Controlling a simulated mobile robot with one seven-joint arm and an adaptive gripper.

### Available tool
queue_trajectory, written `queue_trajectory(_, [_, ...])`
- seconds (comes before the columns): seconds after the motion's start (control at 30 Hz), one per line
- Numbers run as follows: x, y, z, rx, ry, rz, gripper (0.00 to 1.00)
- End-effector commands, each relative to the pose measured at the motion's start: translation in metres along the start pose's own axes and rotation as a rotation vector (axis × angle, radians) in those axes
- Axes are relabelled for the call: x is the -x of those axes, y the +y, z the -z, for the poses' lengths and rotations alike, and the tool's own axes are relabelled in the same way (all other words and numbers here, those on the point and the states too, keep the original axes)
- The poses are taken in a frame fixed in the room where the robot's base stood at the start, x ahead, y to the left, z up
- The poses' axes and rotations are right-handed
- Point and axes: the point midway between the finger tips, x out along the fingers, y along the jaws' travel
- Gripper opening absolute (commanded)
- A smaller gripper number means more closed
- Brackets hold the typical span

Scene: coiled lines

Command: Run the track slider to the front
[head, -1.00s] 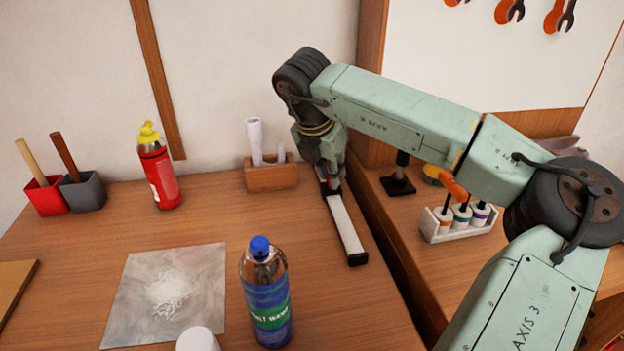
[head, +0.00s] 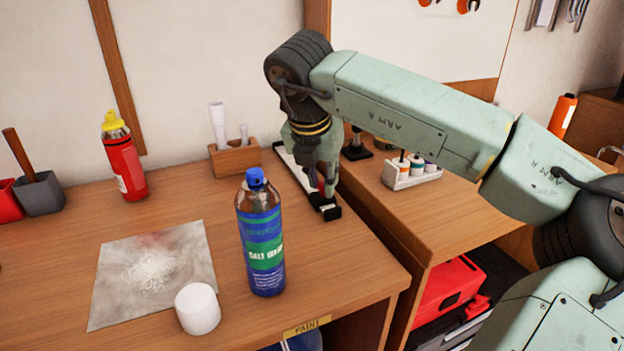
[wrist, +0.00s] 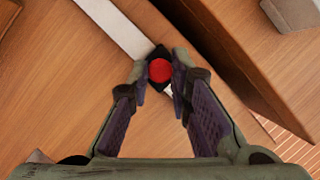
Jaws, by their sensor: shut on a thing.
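The track is a pale rail (head: 291,170) with dark ends, lying on the workbench along its right side. It also shows as a white strip in the wrist view (wrist: 112,27). My gripper (head: 322,190) is low over the track's near end, just behind the black end piece (head: 331,213). In the wrist view my gripper (wrist: 161,72) is shut on the slider's round red knob (wrist: 160,70), which sits between the fingertips. The slider's black base shows around the knob. Most of the rail lies behind the slider; the fingers partly hide the near end.
A blue-capped bottle (head: 262,240) stands left of the track's near end. A white cup (head: 198,308), a grey sheet (head: 112,285) and a red bottle (head: 124,160) are farther left. A wooden holder (head: 235,158) is behind.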

Motion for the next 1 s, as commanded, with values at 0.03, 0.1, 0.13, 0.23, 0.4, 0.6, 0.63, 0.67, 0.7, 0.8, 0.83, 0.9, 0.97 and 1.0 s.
queue_trajectory(0.03, [-0.0002,-0.0017,0.0018,0.001,0.0,0.0,0.0])
queue_trajectory(0.1, [0.0008,-0.0032,0.0027,0.001,0.0,-0.001,0.0])
queue_trajectory(0.13, [0.0011,-0.0037,0.0029,0.001,0.0,-0.001,0.0])
queue_trajectory(0.23, [0.0018,-0.0046,0.0032,0.001,0.0,-0.001,0.0])
queue_trajectory(0.4, [0.0019,-0.0047,0.0031,0.001,0.0,0.0,0.0])
queue_trajectory(0.6, [0.0018,-0.0047,0.003,0.0,0.0,0.0,0.24])
queue_trajectory(0.63, [0.0018,-0.0047,0.003,0.0,0.0,0.0,0.26])
queue_trajectory(0.67, [0.0017,-0.0047,0.003,0.0,0.0,0.0,0.28])
queue_trajectory(0.7, [0.0017,-0.0047,0.003,0.0,0.0,0.0,0.31])
queue_trajectory(0.8, [0.0016,-0.0047,0.003,0.0,0.0,0.0,0.38])
queue_trajectory(0.83, [0.0016,-0.0047,0.003,0.0,0.0,0.0,0.39])
queue_trajectory(0.9, [0.0015,-0.0047,0.003,0.0,0.0,0.0,0.39])
queue_trajectory(0.97, [0.0015,-0.0048,0.003,0.0,0.0,0.0,0.39])
queue_trajectory(1.0, [0.0014,-0.0047,0.003,0.0,0.0,0.0,0.39])
